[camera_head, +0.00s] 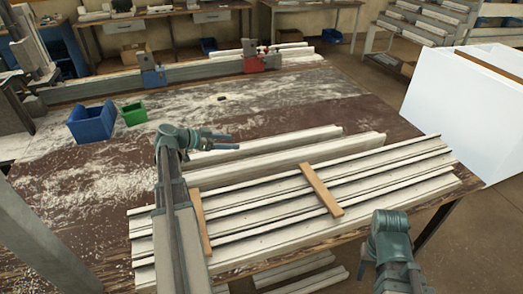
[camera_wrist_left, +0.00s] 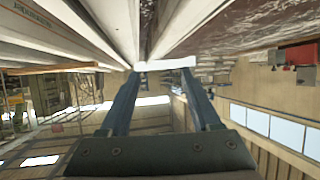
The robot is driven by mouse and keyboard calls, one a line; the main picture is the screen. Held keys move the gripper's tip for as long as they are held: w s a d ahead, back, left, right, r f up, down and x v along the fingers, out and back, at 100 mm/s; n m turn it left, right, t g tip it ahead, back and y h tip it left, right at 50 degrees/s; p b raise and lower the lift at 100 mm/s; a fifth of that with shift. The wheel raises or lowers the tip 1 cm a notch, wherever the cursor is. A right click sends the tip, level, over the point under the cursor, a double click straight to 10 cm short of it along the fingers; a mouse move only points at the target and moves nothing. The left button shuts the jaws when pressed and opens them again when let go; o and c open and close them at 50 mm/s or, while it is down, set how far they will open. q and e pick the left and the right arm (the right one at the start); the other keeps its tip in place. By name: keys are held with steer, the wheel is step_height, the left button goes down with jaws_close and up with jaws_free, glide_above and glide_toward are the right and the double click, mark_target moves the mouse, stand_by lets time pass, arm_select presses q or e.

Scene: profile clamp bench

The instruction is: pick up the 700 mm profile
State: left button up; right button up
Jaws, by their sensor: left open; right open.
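Two pale profiles lie apart from the stack on the brown bench: a shorter one behind (camera_head: 290,139) and a longer one in front of it (camera_head: 335,149). I cannot tell by sight which is 700 mm. My left gripper (camera_head: 236,141) is open over the left part of the rear profile, its fingers pointing right. In the left wrist view, the pale end of a profile (camera_wrist_left: 165,64) shows at the open fingertips (camera_wrist_left: 165,72); contact is unclear. My right gripper (camera_head: 365,262) is open and empty near the bench's front right, its fingertips partly hidden.
A stack of long profiles (camera_head: 265,212) with wooden strips (camera_head: 321,189) fills the bench front. Blue (camera_head: 92,123) and green (camera_head: 134,114) bins stand at left. A rail with blue (camera_head: 152,76) and red (camera_head: 254,62) clamps runs along the back. A white box (camera_head: 455,105) stands right.

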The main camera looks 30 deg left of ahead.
arm_select(q)
steer(key=b, duration=0.3)
glide_toward(264, 144)
steer(key=shift+w+d+f, duration=0.15)
steer(key=shift+w+f, duration=0.6)
steer(key=shift+w, duration=0.1)
steer(key=shift+w+d+f+b, duration=0.1)
steer(key=shift+w+d+b, duration=0.2)
steer(key=shift+w, duration=0.1)
steer(key=b+x, duration=0.2)
steer(key=x, duration=0.3)
steer(key=shift+d, duration=0.15)
jaws_close()
steer(key=shift+r, duration=0.2)
